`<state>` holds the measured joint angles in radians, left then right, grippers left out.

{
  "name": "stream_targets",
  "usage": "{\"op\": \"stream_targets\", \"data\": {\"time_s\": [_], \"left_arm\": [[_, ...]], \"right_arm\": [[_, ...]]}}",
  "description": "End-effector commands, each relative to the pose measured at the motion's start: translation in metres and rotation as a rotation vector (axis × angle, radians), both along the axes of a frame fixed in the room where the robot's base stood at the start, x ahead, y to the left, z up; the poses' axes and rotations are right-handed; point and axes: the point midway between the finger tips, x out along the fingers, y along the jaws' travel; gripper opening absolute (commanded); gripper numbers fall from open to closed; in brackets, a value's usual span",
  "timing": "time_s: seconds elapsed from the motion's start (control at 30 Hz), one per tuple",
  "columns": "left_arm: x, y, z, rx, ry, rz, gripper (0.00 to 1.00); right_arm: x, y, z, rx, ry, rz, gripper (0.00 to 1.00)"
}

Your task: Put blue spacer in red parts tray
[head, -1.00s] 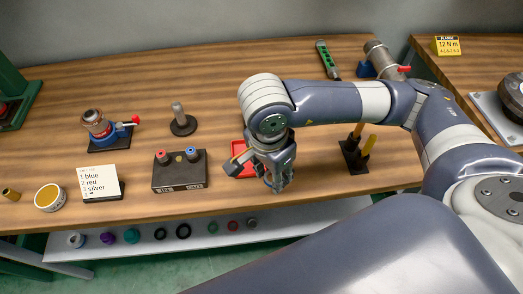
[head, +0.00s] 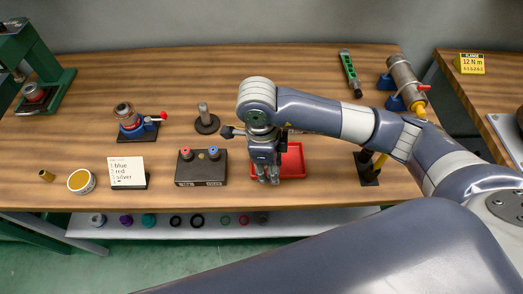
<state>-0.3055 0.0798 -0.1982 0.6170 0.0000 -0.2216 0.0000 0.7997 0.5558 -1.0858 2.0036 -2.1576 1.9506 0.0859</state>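The red parts tray (head: 293,160) lies on the workbench, partly covered by my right gripper. My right gripper (head: 268,181) points down at the tray's left front edge; its height above the bench is hard to judge. Its two fingertips look close together, and I cannot tell whether anything is between them. A small blue round piece (head: 213,150) sits on top of the dark block (head: 202,170) left of the gripper; I cannot tell whether it is the blue spacer. My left gripper is not in view.
A card listing blue, red, silver (head: 127,170) stands left of the block. A small vise (head: 130,120), a post on a round base (head: 205,118) and a dark stand (head: 368,172) are nearby. Several rings lie on the lower shelf (head: 300,222). The bench behind the tray is mostly clear.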

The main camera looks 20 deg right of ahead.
Motion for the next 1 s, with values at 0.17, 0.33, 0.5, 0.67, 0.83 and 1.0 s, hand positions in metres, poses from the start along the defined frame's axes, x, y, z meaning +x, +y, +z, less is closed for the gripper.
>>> {"op": "stream_targets", "data": {"time_s": [0.17, 0.33, 0.5, 0.67, 0.83, 1.0], "left_arm": [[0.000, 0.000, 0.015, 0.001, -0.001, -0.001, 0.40], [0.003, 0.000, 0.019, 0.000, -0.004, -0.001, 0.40], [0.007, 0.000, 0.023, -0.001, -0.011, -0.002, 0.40], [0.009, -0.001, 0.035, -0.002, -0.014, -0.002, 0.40], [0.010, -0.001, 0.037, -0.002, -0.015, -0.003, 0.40], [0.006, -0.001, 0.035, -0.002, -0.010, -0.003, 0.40]], "right_arm": [[0.039, 0.003, 0.000, 0.001, -0.001, -0.002, 0.14], [0.060, 0.005, -0.004, 0.002, -0.001, 0.001, 0.14], [0.065, 0.004, -0.008, 0.001, 0.001, 0.002, 0.14], [0.064, 0.005, -0.027, 0.001, 0.004, 0.001, 0.14], [0.064, 0.004, -0.044, -0.001, 0.001, 0.002, 0.14], [0.065, 0.004, -0.043, 0.000, -0.001, 0.002, 0.14]]}}
